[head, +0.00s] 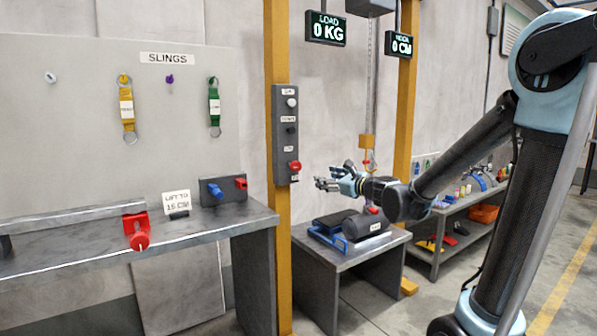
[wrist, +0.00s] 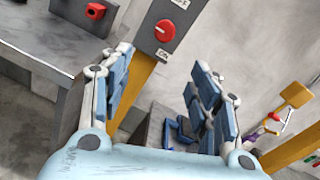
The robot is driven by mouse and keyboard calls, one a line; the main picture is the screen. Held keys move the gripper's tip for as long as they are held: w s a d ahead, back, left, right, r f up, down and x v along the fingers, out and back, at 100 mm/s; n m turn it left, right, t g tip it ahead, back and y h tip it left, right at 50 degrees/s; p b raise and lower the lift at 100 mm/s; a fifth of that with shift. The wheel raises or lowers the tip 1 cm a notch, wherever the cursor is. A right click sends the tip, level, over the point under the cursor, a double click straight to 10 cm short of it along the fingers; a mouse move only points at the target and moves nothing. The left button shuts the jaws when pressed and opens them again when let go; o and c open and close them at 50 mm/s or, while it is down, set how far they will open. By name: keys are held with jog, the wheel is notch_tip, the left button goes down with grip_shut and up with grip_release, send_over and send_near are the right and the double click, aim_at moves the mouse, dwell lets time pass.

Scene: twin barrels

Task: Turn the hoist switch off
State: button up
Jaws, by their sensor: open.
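The hoist switch is a red rotary knob (head: 294,166) low on a grey control box (head: 285,130) fixed to a yellow post. In the wrist view the red knob (wrist: 165,31) shows beyond my fingertips, with an OFF label above it and an ON label below it. I cannot clearly tell which label the knob points to. My gripper (head: 325,182) is to the right of the control box in the head view, its fingers pointing left. In the wrist view my gripper (wrist: 160,68) is open and empty, apart from the knob.
A metal bench (head: 100,242) with a red clamp (head: 136,230) stands left of the post. A lower table (head: 345,256) below my gripper carries a dark cylinder (head: 366,223) and a blue frame (head: 328,237). A chain hoist hangs behind. Displays read 0 KG and 0 CM.

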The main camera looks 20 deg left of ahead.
aim_at(298, 168)
jog(key=shift+m+t, duration=0.4)
jog(key=shift+m, duration=0.5)
jog(key=x, duration=1.9)
jog(key=c, duration=1.1)
